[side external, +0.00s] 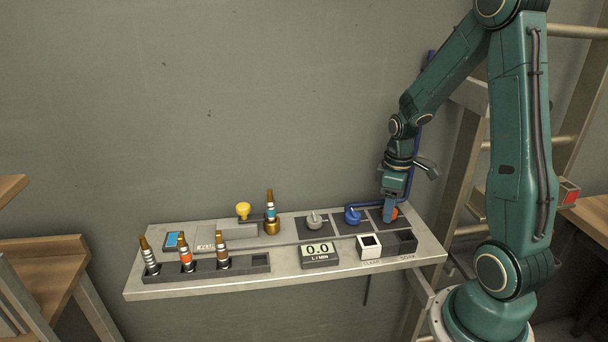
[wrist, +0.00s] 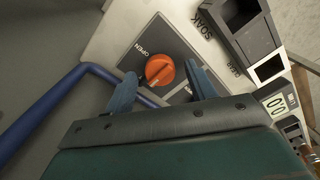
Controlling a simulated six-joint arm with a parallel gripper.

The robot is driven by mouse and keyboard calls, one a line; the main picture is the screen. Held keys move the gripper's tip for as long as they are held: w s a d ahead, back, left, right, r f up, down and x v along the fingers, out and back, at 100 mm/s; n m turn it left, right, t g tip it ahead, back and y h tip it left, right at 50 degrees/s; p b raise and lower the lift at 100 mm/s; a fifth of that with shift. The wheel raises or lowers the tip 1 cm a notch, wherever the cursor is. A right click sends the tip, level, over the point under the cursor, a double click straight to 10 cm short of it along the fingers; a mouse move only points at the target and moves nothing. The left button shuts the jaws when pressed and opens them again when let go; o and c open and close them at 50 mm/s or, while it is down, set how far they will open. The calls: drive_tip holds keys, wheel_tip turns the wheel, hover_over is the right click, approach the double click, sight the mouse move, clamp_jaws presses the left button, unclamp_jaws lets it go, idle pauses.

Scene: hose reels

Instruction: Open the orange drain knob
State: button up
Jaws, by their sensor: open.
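The orange drain knob (wrist: 160,70) sits on a dark plate marked OPEN (wrist: 140,52) in the wrist view. In the side external view only part of the orange knob (side external: 394,212) shows, at the right end of the shelf, behind my gripper. My gripper (side external: 390,216) points down at it. In the wrist view the two blue fingers of my gripper (wrist: 163,88) are apart, one on each side of the knob. I cannot tell whether they touch it.
A blue knob (side external: 352,216) and a grey knob (side external: 314,219) stand left of the orange one. A blue pipe (wrist: 50,112) runs close by. A white box (side external: 369,246), a dark bin (side external: 401,243) and a flow display (side external: 319,254) line the shelf front. Several nozzles (side external: 186,256) stand at left.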

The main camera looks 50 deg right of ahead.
drive_tip(key=shift+f, duration=0.25)
drive_tip(key=shift+c, duration=0.5)
drive_tip(key=c, duration=0.9)
